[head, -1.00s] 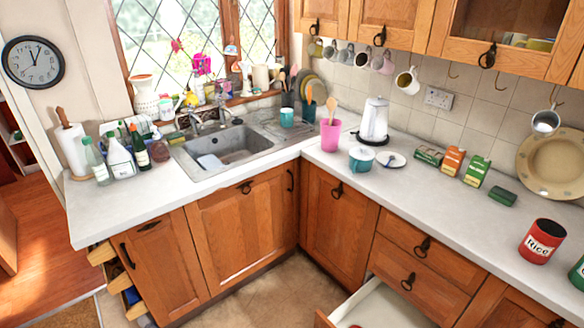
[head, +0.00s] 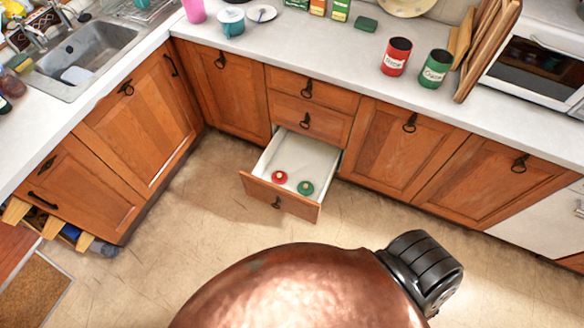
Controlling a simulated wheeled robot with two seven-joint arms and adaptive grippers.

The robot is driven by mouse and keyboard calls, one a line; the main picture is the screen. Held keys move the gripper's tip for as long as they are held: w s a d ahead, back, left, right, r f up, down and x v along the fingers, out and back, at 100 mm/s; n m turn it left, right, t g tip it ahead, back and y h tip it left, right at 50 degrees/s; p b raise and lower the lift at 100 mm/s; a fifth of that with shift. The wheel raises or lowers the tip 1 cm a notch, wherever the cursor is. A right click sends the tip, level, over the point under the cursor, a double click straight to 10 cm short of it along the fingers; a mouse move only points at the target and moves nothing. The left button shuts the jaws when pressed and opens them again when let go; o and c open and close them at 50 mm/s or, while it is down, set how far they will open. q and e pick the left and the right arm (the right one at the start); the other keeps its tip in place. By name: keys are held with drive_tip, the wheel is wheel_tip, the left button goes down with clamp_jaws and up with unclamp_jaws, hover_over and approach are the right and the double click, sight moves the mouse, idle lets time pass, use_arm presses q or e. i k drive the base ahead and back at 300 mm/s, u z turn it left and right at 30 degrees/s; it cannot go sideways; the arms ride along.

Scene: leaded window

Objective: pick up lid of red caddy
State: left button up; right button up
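The red caddy (head: 396,57) stands upright on the counter at the upper right, and its top looks open and dark. A small round red lid (head: 279,177) with a pale knob lies in the open drawer (head: 268,155). A similar green lid (head: 305,188) lies to its right, a small gap apart. The green caddy (head: 434,68) stands upright just right of the red caddy, also without a lid on it. Neither of my grippers can be made out in the head view.
The drawer stands pulled out over the floor (head: 210,205), its front panel (head: 281,196) facing the room. Wooden boards (head: 487,48) and a white microwave (head: 540,60) stand right of the caddies. The sink (head: 88,55) is at the upper left. Some floor around the drawer is clear.

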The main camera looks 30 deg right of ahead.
sight(279, 178)
drive_tip(key=z, duration=0.55)
drive_tip(key=k, duration=0.1)
drive_tip(key=z, duration=0.35)
